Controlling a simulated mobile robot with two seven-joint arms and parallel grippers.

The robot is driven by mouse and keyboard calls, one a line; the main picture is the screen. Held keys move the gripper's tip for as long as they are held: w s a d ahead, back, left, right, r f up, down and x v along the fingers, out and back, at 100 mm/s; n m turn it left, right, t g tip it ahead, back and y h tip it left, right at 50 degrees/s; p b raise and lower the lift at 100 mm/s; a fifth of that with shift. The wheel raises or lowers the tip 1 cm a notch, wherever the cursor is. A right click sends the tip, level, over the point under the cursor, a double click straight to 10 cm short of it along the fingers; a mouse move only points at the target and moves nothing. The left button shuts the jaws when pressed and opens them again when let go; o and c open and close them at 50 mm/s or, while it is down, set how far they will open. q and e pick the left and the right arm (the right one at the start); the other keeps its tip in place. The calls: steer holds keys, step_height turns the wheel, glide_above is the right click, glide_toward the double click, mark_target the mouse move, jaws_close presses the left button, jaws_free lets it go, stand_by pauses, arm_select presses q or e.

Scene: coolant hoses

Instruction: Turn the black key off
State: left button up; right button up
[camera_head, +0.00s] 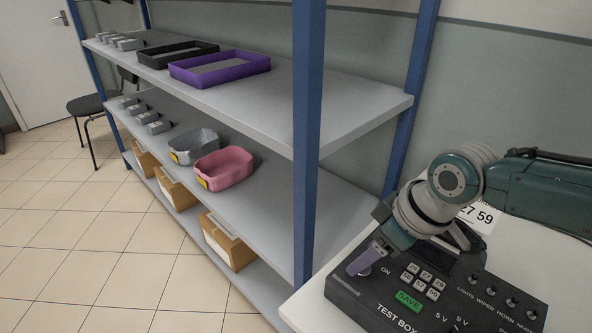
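The test box (440,290) is a black box on the white table at the lower right. It has a green SAVE button (408,300), several grey buttons (425,280) and a row of small switches. My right gripper (364,264) reaches down to the box's left end, beside the "ON" mark. Its purple-grey fingers cover the spot where a small round metal part shows just below them. The black key cannot be made out; the fingers may hide it. I cannot tell whether the fingers are open or shut. My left gripper is not in view.
A shelf rack with blue posts (308,140) stands left of the table. It holds a purple tray (262,66), a black tray (150,60), a pink bin (225,166), a grey bin (180,155) and cardboard boxes (227,250).

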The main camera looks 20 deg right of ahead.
steer(key=shift+r, duration=0.25)
steer(key=p+v, duration=0.4)
steer(key=v, duration=0.5)
steer(key=shift+s+r, duration=0.2)
steer(key=shift+a, duration=0.1)
